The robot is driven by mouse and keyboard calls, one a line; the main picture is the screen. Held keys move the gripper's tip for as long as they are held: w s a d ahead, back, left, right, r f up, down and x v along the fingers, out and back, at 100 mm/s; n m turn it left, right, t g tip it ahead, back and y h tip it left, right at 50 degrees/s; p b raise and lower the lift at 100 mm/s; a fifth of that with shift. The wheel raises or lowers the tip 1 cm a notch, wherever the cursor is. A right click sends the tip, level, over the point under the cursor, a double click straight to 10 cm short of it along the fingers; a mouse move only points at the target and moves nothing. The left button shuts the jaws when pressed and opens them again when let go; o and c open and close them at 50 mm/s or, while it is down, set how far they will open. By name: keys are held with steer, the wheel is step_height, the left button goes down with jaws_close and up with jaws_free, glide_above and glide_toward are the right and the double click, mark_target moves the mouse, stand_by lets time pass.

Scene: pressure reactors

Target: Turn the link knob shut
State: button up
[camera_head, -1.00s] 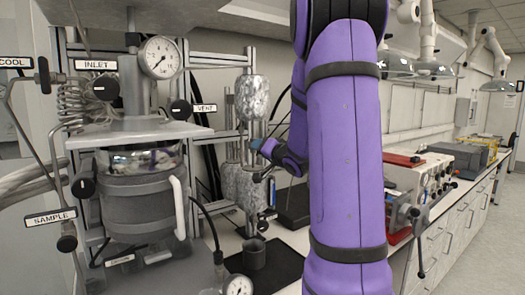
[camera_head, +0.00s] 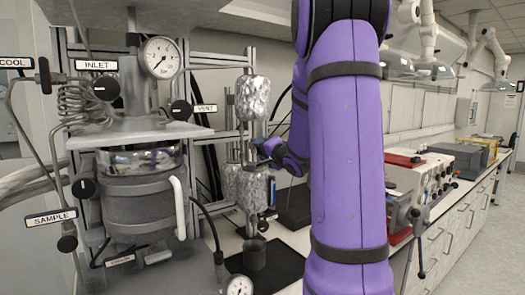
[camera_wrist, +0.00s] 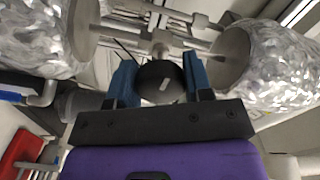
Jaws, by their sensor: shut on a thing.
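The link knob (camera_wrist: 158,84) is a dark round knob with a short white mark on its face, on a metal fitting between two foil-wrapped vessels in the wrist view. No label for it is readable. My gripper (camera_wrist: 160,68) has its two blue fingers on either side of the knob and is shut on it. In the head view my gripper (camera_head: 263,163) is beside the foil-wrapped column, between the upper foil vessel (camera_head: 252,98) and the lower one (camera_head: 250,188). The knob itself cannot be made out there.
The stirred reactor (camera_head: 138,200), with a pressure gauge (camera_head: 160,58) and knobs labelled INLET, VENT and SAMPLE, stands at left. A grey cup (camera_head: 254,254) sits below the column. Bench instruments (camera_head: 425,180) stand at right behind my arm.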

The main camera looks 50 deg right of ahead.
steer(key=o, duration=0.9)
steer(key=shift+s, duration=0.1)
steer(key=v, duration=1)
steer(key=shift+s, duration=0.35)
steer(key=a+r+n+g, duration=0.1)
steer(key=a+n+g, duration=0.4)
steer(key=a, duration=0.8)
steer(key=s+a+f+n+g+y, duration=0.1)
steer(key=s+a+n+g, duration=0.1)
steer(key=a, duration=0.4)
steer(key=s+a+f+n+g+y, duration=0.1)
steer(key=s+a+n+g+y, duration=0.1)
steer(key=s+a+n, duration=0.3)
steer(key=s+a+f+n+g+y, duration=0.1)
steer(key=s+a+n+g, duration=0.2)
steer(key=s+a, duration=0.4)
steer(key=shift+s+a+f, duration=0.15)
steer(key=shift+s+a, duration=0.05)
steer(key=shift+a, duration=0.5)
